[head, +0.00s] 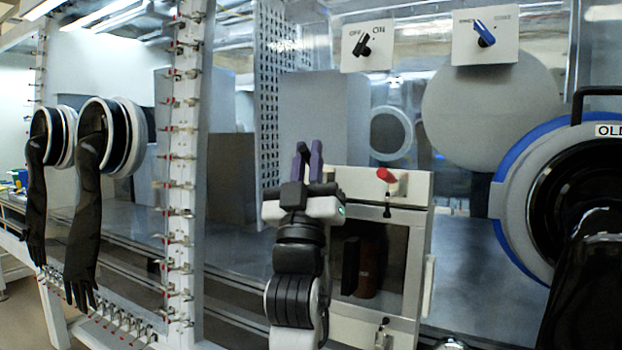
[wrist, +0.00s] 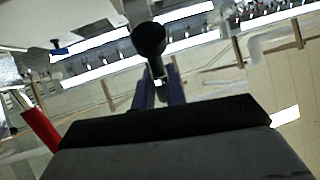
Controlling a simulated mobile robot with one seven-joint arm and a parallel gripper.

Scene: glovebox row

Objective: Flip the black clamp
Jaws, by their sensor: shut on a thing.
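The black clamp's rounded handle (wrist: 148,40) shows in the wrist view, standing between the tips of my gripper (wrist: 158,88). In the head view only a small dark end of the black clamp (head: 302,147) shows between the purple fingers; the rest is hidden behind my gripper (head: 307,160). The gripper is shut on this handle, with its fingers pointing up, at the upper left of a small white box (head: 408,245). The clamp's base and pivot are hidden.
A red-handled clamp (head: 386,175) sits on the box's top, close right of my gripper; its red handle (wrist: 40,125) also shows in the wrist view. A lower clamp (head: 382,332) is on the box front. Two switches (head: 367,45) (head: 485,38) are above. A large round port (head: 510,190) is at right.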

